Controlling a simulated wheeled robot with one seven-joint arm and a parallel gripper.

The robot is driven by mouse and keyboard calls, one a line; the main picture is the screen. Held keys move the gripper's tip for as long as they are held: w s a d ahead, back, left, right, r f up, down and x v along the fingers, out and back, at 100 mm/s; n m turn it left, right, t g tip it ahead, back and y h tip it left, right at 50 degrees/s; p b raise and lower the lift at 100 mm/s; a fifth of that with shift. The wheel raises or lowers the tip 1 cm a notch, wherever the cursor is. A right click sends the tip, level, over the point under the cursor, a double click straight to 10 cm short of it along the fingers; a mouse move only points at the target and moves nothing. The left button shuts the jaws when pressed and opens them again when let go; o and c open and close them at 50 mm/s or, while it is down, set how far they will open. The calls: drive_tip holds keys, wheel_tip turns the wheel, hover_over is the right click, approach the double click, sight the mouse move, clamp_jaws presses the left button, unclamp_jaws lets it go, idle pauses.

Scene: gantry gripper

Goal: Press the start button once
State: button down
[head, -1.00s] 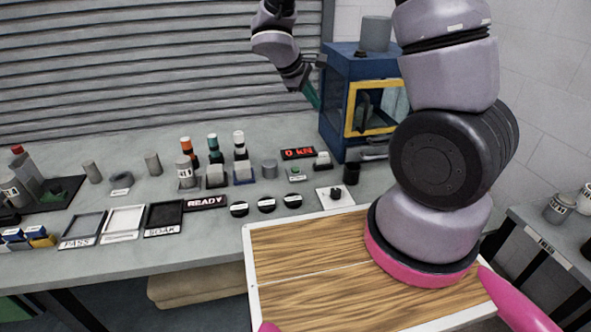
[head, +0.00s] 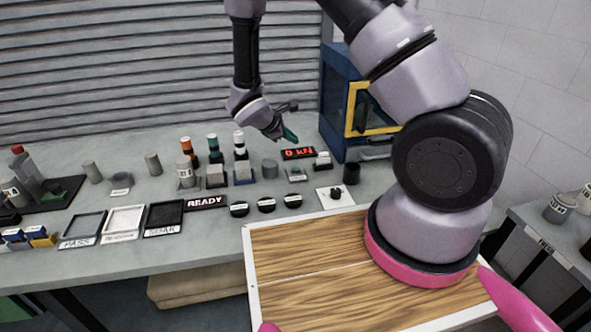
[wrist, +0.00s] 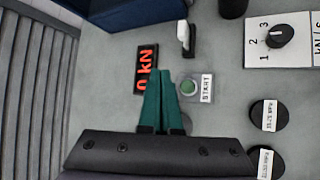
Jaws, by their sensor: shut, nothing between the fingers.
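The start button is a small green round button (wrist: 187,87) on a grey base with a white START label (wrist: 206,88) in the wrist view. In the head view the button (head: 295,172) sits on the bench in front of the red 0 kN display (head: 298,153). My gripper (wrist: 165,74) has teal fingers shut together with nothing between them. In the head view my gripper (head: 290,134) is above the bench, behind and above the button. In the wrist view the fingertips appear just left of the button; the height gap cannot be told exactly.
A blue machine with a yellow-framed door (head: 349,110) stands right of the gripper. A white switch (head: 322,160) and a dial plate (head: 335,196) are near the button.

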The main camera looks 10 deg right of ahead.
sight(293, 170)
drive_tip(key=shift+f, duration=4.15)
drive_tip(key=shift+f, duration=0.4)
